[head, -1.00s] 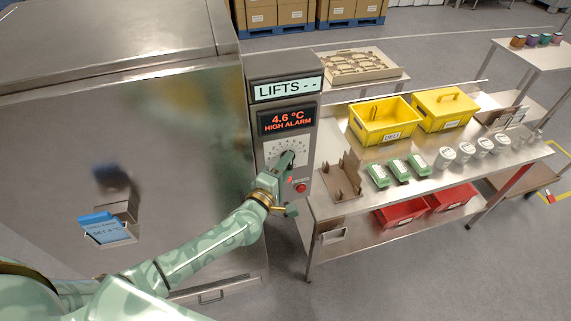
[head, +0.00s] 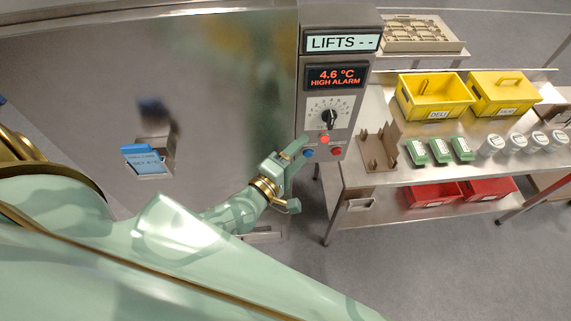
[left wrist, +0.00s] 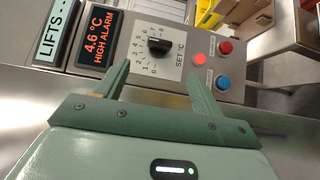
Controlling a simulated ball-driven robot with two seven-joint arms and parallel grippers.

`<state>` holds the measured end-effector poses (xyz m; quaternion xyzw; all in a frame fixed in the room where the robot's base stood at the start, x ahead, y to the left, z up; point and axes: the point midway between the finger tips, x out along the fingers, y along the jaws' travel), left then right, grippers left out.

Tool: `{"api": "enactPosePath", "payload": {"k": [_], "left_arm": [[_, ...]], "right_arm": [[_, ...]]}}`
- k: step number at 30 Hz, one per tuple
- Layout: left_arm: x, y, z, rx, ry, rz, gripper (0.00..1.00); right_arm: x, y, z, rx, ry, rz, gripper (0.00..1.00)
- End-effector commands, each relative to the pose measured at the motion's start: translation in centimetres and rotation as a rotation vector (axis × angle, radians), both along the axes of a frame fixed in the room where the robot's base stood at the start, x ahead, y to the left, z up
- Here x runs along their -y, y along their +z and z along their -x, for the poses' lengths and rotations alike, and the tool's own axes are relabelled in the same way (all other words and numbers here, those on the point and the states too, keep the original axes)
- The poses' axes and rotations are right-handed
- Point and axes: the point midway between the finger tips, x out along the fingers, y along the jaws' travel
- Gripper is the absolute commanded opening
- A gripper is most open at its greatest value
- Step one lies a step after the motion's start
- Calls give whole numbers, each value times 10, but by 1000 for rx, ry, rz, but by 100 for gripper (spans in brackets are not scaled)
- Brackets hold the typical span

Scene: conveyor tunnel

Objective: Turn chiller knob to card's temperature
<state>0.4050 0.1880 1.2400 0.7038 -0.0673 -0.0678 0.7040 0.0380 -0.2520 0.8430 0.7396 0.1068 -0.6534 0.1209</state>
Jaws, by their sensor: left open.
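The chiller knob (head: 328,118) is black and sits on a white dial plate on the control column; its exact setting is too small to read. It also shows in the left wrist view (left wrist: 158,46), beside numbers and "SET °C". The red display (head: 336,77) above reads 4.6 °C HIGH ALARM. My right gripper is out of view.
A red button (left wrist: 225,47) and a blue button (left wrist: 223,83) sit just below the knob, close to my left fingers. A LIFTS display (head: 341,42) is on top. A steel table (head: 400,174) with yellow bins (head: 435,96) stands at right.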

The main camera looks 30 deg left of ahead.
Motion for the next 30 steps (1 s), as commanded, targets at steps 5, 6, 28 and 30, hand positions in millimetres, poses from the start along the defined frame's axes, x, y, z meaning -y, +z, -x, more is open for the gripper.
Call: {"api": "enactPosePath", "payload": {"k": [5,6,28,30], "left_arm": [[-7,-3,35,-2,-1,-1,67],[-8,-2,39,0,0,-1,67],[-9,-1,50,2,-5,-20,67],[-1,-9,53,7,-58,-145,67]], "right_arm": [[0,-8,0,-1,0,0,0],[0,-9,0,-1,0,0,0],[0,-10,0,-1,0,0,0],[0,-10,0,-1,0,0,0]]}}
